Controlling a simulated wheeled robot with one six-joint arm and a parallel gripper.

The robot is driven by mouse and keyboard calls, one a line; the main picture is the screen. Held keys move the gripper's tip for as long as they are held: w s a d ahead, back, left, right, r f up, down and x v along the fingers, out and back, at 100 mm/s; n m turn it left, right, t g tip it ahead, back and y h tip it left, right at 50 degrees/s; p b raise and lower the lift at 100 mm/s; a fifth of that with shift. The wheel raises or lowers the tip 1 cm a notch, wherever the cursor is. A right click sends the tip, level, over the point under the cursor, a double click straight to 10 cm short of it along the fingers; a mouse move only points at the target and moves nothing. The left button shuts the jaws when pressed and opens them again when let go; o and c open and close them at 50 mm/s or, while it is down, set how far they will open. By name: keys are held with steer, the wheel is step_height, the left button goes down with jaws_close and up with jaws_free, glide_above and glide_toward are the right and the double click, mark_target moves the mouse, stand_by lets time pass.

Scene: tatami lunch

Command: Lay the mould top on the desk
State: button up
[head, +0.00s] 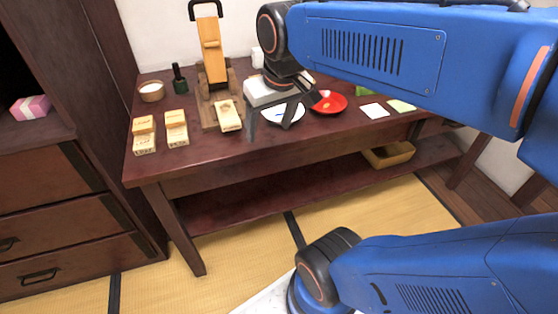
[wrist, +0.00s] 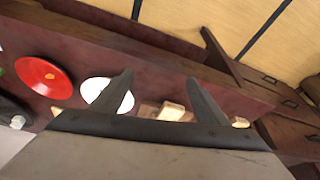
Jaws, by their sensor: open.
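Several pale wooden mould pieces lie on the dark red desk (head: 205,160). Two stacked pairs stand at the left, one with its upper piece (head: 143,124) on a marked lower block (head: 144,144), the other (head: 176,128) beside it. A single marked block (head: 229,115) lies at the front of a wooden stand. I cannot tell which piece is the mould top. My gripper (head: 274,112) is open, with nothing seen between its fingers, near the white plate (head: 284,114). In the wrist view, my gripper (wrist: 160,80) shows the white plate (wrist: 98,90) and pale wooden blocks (wrist: 172,111) beyond its fingers.
A red plate (head: 328,102) lies right of the white plate. A tall wooden press-like stand (head: 211,52), a dark green pot (head: 180,84) and a bowl (head: 152,91) stand behind the moulds. White and pale green squares (head: 374,110) lie right. The desk's front left is clear.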

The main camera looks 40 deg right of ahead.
steer(key=s+a+f+t, duration=0.1)
steer(key=s+a+f, duration=0.1)
steer(key=s+f, duration=0.3)
steer(key=shift+s+f+n, duration=0.3)
steer(key=shift+s+n, duration=0.1)
steer(key=shift+s, duration=0.45)
